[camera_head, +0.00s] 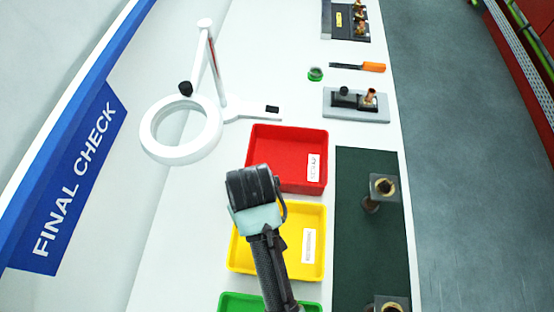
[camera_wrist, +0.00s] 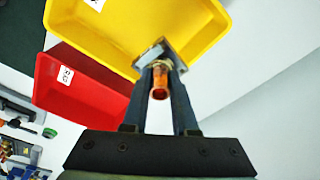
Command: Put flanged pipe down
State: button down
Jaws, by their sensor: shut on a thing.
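The flanged pipe, a copper-coloured tube (camera_wrist: 161,84) with a square grey flange plate, is between the fingers of my gripper (camera_wrist: 161,72) in the wrist view. My gripper is shut on it. The yellow tray (camera_wrist: 120,30) shows behind the pipe there, and the flange overlaps its edge in the picture. I cannot tell the height above it. In the head view my arm covers part of the yellow tray (camera_head: 245,262), and the fingers and held pipe are hidden. Two more flanged pipes (camera_head: 384,188) (camera_head: 390,304) stand on the dark green mat (camera_head: 365,250).
A red tray (camera_head: 290,140) and a green tray (camera_head: 235,302) flank the yellow one. A white ring magnifier (camera_head: 150,142) stands at left. A grey fixture (camera_head: 345,112), an orange-handled tool (camera_head: 372,67) and a green ring (camera_head: 316,74) lie farther back. The mat's far end is clear.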

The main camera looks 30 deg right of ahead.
jog(key=shift+s+d+f, duration=0.1)
jog(key=shift+s+f, duration=0.2)
jog(key=shift+f, duration=0.35)
jog(key=s+d+f+m, duration=0.1)
jog(key=m, duration=0.1)
jog(key=s+d+f+m+p, duration=0.1)
jog(key=m, duration=0.1)
jog(key=s+d+f+m+h+p, duration=0.1)
jog(key=f+m, duration=0.1)
jog(key=shift+s+d+m, duration=0.35)
jog(key=shift+d+m, duration=0.05)
jog(key=shift+w+f+p, duration=0.1)
jog(key=shift+f+p, duration=0.2)
jog(key=shift+f, duration=2.15)
jog(key=c, duration=0.7)
grip_release()
jog(key=shift+r, duration=0.15)
notch_tip(320, 180, up, 12)
jog(key=s+a, duration=0.1)
jog(key=shift+s+f+b, duration=0.2)
jog(key=shift+s+b, duration=0.1)
jog(key=shift+b, duration=0.1)
